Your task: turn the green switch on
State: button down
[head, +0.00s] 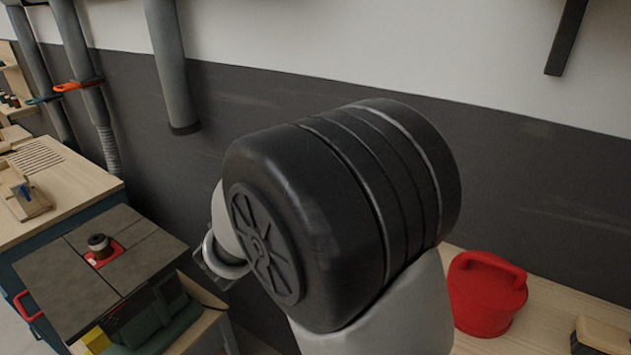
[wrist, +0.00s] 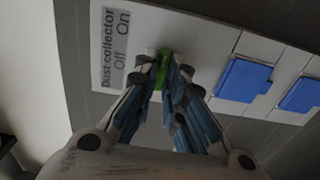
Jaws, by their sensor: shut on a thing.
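The green switch (wrist: 164,69) shows in the wrist view on a pale wall panel (wrist: 196,42). Beside it, a label (wrist: 116,50) reads "Dust collector", "On" and "Off", with the letters turned sideways. My gripper (wrist: 166,74) is at the panel with its fingertips closed around the green switch, which is partly hidden between them. I cannot tell which position the switch is in. In the head view my own arm fills the middle, and neither the switch nor my fingertips can be seen there.
Blue covers (wrist: 243,79) sit on the panel right of the switch. In the head view, a machine with a grey top (head: 66,287) stands at lower left, a wooden-topped bench (head: 62,190) behind it. A red container (head: 486,296) stands on a wooden surface at right.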

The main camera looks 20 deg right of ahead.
jog(key=c, duration=1.7)
grip_release()
jog(key=shift+o, duration=0.2)
jog(key=shift+a, duration=0.1)
jog(key=v, duration=1.2)
jog(key=s+d+f+m+g+y, duration=0.25)
jog(key=s+d+g, duration=0.2)
jog(key=s, duration=0.45)
jog(key=s+d+f+m+g+y, duration=0.2)
jog(key=s+d+f+g+y, duration=0.25)
jog(key=s, duration=0.45)
jog(key=s+a+m+t+y, duration=0.2)
jog(key=s+a+t+y, duration=0.1)
jog(key=a+y, duration=0.5)
jog(key=shift+s+a+r+t, duration=0.2)
jog(key=shift+s+a+t, duration=0.2)
jog(key=shift+s+a, duration=0.25)
